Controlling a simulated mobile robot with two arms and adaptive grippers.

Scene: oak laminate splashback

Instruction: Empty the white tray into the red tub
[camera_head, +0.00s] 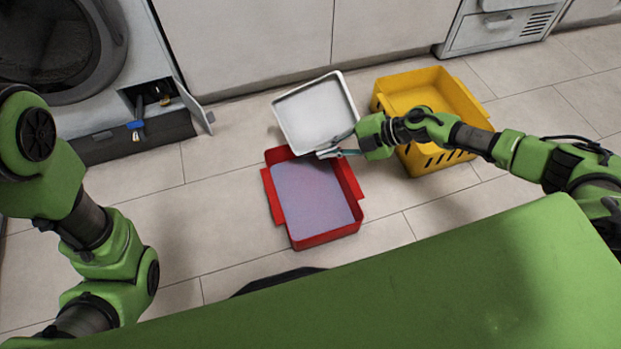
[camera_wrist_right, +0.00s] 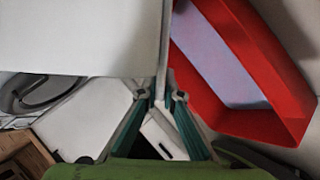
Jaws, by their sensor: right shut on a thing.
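The white tray (camera_head: 318,108) is in the head view above the far edge of the red tub (camera_head: 328,237), tilted, and its inside looks bare. My right gripper (camera_head: 338,146) is shut on the tray's near right rim. In the right wrist view the tray's wall (camera_wrist_right: 80,35) fills the upper left, with its edge between my fingertips (camera_wrist_right: 164,95). The tub stands on the floor and also shows in the right wrist view (camera_wrist_right: 262,60). A flat, lilac-grey surface covers the tub's inside; I cannot tell what it is. My left gripper is out of view.
A yellow crate (camera_head: 484,92) stands right of the tray, behind my right forearm. A washing machine (camera_head: 135,75) with an open flap (camera_head: 194,104) is at the upper left. White cabinets (camera_head: 245,40) line the back. Tiled floor (camera_head: 222,215) is clear left of the tub.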

